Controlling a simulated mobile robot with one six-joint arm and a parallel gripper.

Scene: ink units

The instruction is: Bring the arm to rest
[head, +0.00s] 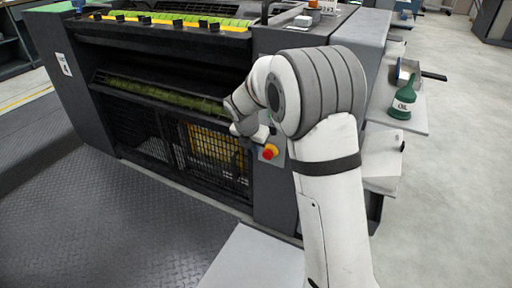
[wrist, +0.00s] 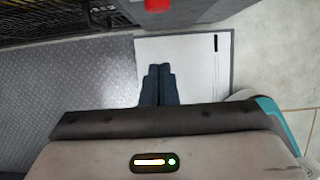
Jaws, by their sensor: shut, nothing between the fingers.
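My gripper (wrist: 159,72) shows in the wrist view with its two dark fingers together and nothing between them. It points down over a light grey panel (wrist: 195,55) on the floor. In the head view my white and grey arm rises in front of the ink unit (head: 275,190) and bends left at the elbow. The arm's far end is by the machine's front, close to a red emergency button (head: 268,152). The fingers are hidden in the head view. The red button also shows at the top of the wrist view (wrist: 157,5).
A dark mesh guard (head: 140,138) covers the machine's lower front. Dark tread-plate floor (head: 110,230) lies clear at left, pale floor at right.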

